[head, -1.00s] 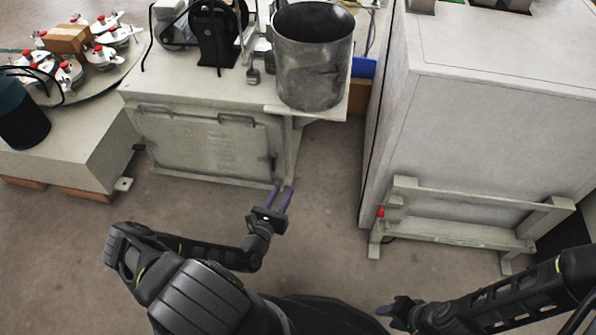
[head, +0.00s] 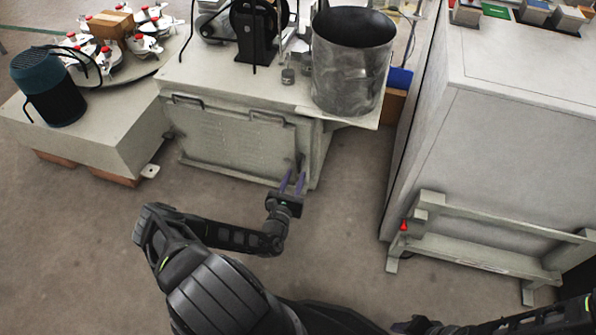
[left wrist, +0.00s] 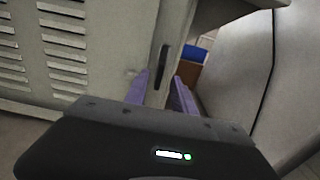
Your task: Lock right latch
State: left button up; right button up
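The right latch (head: 300,163) is a small dark upright handle at the right edge of the louvred panel (head: 225,138) on the grey machine cabinet. It also shows in the left wrist view (left wrist: 164,61) as a dark upright bar. My left gripper (head: 293,176) has its two purple fingers spread, with nothing between them. The fingers point at the latch from below and in front. In the left wrist view the gap between the fingertips (left wrist: 160,86) lies just below the latch; contact cannot be told. My right gripper (head: 408,325) is partly visible at the bottom edge, its fingers unclear.
A metal bucket (head: 350,75) stands on the cabinet top above the latch. A large grey cabinet (head: 480,150) with a low frame (head: 475,250) stands to the right. A blue bin (head: 399,78) is behind. The floor between the cabinets is clear.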

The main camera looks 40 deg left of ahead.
aim_at(298, 169)
pick_arm(q)
jog(key=shift+b+x, duration=0.45)
jog(key=shift+x, duration=1.35)
grip_shut()
